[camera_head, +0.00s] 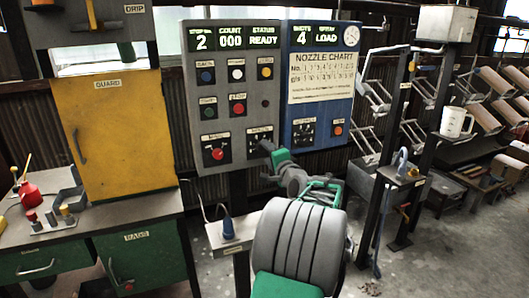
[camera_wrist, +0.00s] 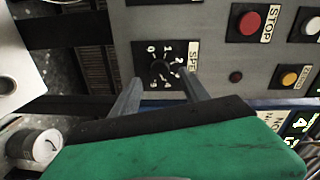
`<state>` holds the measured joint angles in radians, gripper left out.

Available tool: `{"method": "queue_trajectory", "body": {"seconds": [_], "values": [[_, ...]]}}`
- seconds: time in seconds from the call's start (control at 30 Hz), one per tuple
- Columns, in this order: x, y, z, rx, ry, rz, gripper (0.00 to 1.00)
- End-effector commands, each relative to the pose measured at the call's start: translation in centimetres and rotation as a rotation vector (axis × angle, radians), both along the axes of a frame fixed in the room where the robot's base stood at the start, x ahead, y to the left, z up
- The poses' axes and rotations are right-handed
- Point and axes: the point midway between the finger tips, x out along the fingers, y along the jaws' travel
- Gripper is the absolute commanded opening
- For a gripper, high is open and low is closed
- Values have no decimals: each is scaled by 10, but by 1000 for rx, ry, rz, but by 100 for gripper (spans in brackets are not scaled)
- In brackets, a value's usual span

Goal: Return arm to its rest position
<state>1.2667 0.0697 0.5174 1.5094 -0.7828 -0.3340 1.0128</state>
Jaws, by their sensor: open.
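My gripper (camera_head: 268,149) is in front of the lower right of the grey control panel (camera_head: 218,80) and partly hides a dial there. In the wrist view my gripper (camera_wrist: 163,78) has its two dark fingers apart, with nothing between them that is clearly held. The black dial (camera_wrist: 161,67), marked with numbers and a label starting SPE, appears just beyond and between the fingertips. I cannot tell whether the fingers touch it. My arm (camera_head: 305,235) reaches forward from the bottom centre of the head view.
A blue panel (camera_head: 318,90) with a nozzle chart adjoins on the right. A yellow guard cabinet (camera_head: 120,135) and a bench (camera_head: 150,215) stand left. A small stand with a blue-handled item (camera_head: 228,228) is close left of my arm. Posts and a white jug (camera_head: 453,122) are right.

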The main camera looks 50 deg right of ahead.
Motion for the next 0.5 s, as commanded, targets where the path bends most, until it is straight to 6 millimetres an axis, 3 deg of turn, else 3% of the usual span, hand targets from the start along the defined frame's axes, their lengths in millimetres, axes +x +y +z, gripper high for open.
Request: {"method": "queue_trajectory", "body": {"seconds": [0.2, 0.5], "values": [[-29, 17, 1, 1, -1, -2, 54], [-31, 19, 1, 0, 0, 0, 54]]}}
